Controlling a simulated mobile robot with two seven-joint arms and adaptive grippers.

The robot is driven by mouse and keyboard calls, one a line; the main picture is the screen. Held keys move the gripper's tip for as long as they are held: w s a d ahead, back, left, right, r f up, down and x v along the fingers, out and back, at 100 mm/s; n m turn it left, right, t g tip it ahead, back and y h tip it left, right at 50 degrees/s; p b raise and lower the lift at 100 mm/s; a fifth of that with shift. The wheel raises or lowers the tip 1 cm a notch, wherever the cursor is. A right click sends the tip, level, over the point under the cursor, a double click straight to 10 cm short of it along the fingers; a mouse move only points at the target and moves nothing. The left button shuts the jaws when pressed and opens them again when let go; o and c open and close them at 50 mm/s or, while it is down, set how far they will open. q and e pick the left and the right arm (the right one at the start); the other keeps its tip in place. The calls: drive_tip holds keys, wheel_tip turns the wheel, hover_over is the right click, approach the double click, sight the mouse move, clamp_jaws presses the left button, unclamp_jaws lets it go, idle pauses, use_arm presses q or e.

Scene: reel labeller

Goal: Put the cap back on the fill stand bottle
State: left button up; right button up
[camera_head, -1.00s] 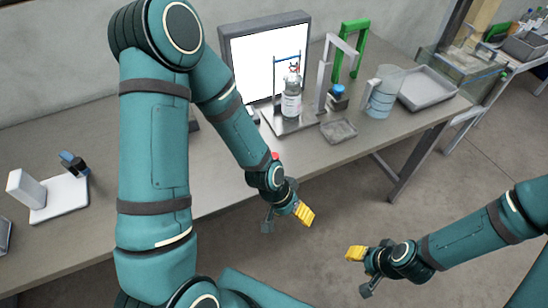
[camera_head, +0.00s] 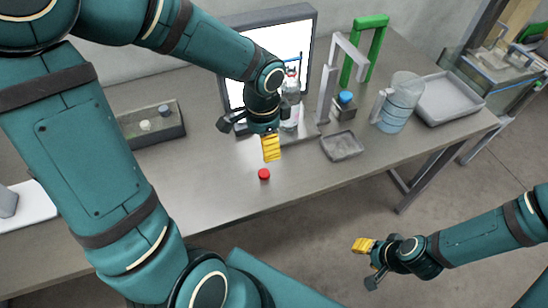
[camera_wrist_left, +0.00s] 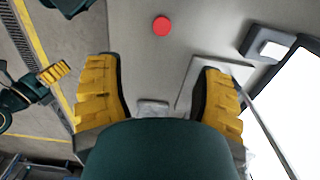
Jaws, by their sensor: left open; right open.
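The red cap (camera_head: 264,174) lies on the table near its front edge. It also shows in the left wrist view (camera_wrist_left: 161,26), ahead of the fingers and apart from them. The clear bottle with a white label (camera_head: 290,108) stands upright on the fill stand (camera_head: 308,130) in front of the bright panel. My left wrist partly hides the bottle. My left gripper (camera_head: 248,138) is open and empty above the table, between the cap and the bottle in the picture. My right gripper (camera_head: 367,262) is open and empty over the floor in front of the table.
A shallow grey tray (camera_head: 342,146), a blue-topped block (camera_head: 345,104), a green frame (camera_head: 384,22), a clear container of bluish liquid (camera_head: 399,104) and a larger tray (camera_head: 452,98) stand to the right. A dark rack (camera_head: 166,131) is left. Table around the cap is clear.

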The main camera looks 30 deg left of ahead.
use_arm(q)
drive_tip(key=b, duration=0.3)
hover_over(264, 173)
drive_tip(key=f, duration=0.8)
drive_tip(key=shift+d+f, duration=0.2)
drive_tip(key=shift+f, duration=0.05)
use_arm(e)
drive_tip(key=f, duration=0.2)
drive_tip(key=shift+s+f, duration=0.2)
drive_tip(key=shift+f, duration=0.1)
use_arm(q)
drive_tip(key=shift+f, duration=0.1)
drive_tip(key=f+b, duration=0.1)
drive_tip(key=f, duration=0.4)
drive_tip(key=shift+a+f+b, duration=0.1)
drive_tip(key=shift+a+b, duration=0.1)
drive_tip(key=shift+b, duration=0.2)
use_arm(e)
drive_tip(key=shift+w+f, duration=0.2)
drive_tip(key=shift+f, duration=0.85)
use_arm(q)
drive_tip(key=c, duration=0.9)
